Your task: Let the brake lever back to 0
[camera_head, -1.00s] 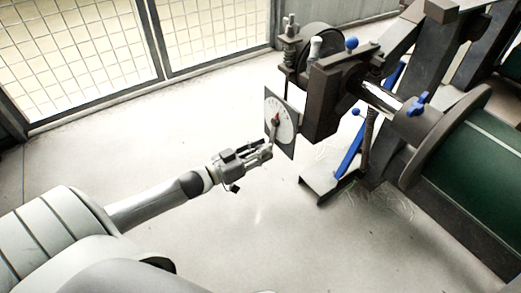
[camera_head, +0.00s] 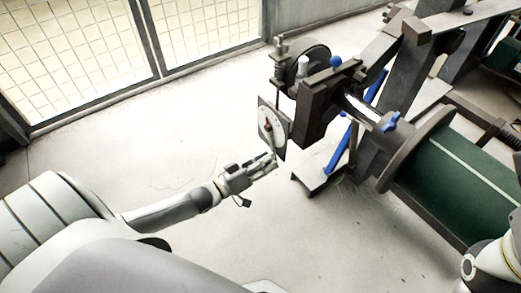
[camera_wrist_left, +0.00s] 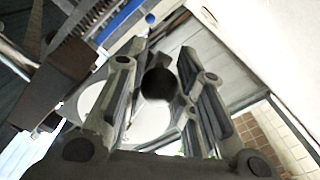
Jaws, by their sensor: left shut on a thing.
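The brake lever (camera_head: 269,141) is a thin lever on the round white dial (camera_head: 262,118). It has a red mark near its pivot and points down, leaning slightly right. My left gripper (camera_head: 270,162) is at its lower end, below the dial. In the left wrist view, the lever's dark round knob (camera_wrist_left: 160,85) sits between the two fingers of my left gripper, which is shut on it. The pale dial also shows behind the fingers there. The dial's numbers are too small to read. My right gripper is out of view.
The brake stand (camera_head: 318,105) is just right of the dial, with a green roll (camera_head: 465,175) on its shaft. A blue bar (camera_head: 338,150) slopes to its foot. A mesh fence (camera_head: 75,50) stands behind. The floor (camera_head: 290,225) in front is clear.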

